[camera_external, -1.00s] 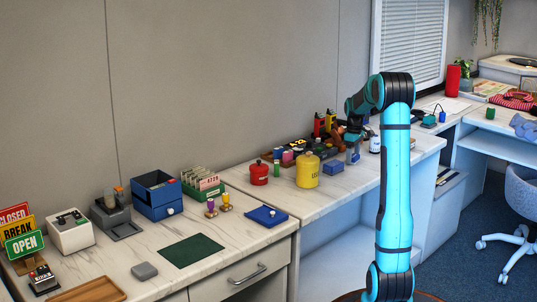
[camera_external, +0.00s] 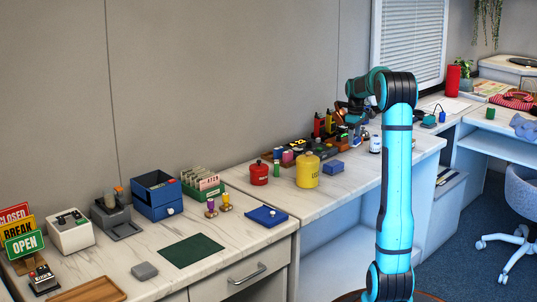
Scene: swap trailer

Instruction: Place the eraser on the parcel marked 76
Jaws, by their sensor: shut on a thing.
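My gripper (camera_external: 356,141) is over the back of the right-hand counter, partly behind my own arm. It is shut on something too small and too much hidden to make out. I cannot make out the eraser for certain. I see no legible 76, so I cannot tell which thing is the marked parcel. A small blue box (camera_external: 333,168) lies on the counter in front and to the left of my gripper.
A yellow canister (camera_external: 308,171), a red pot (camera_external: 259,173) and a white jar (camera_external: 375,144) stand near the gripper. Dark trays (camera_external: 326,152) with small coloured things are behind. A green mat (camera_external: 192,250) lies clear at the left.

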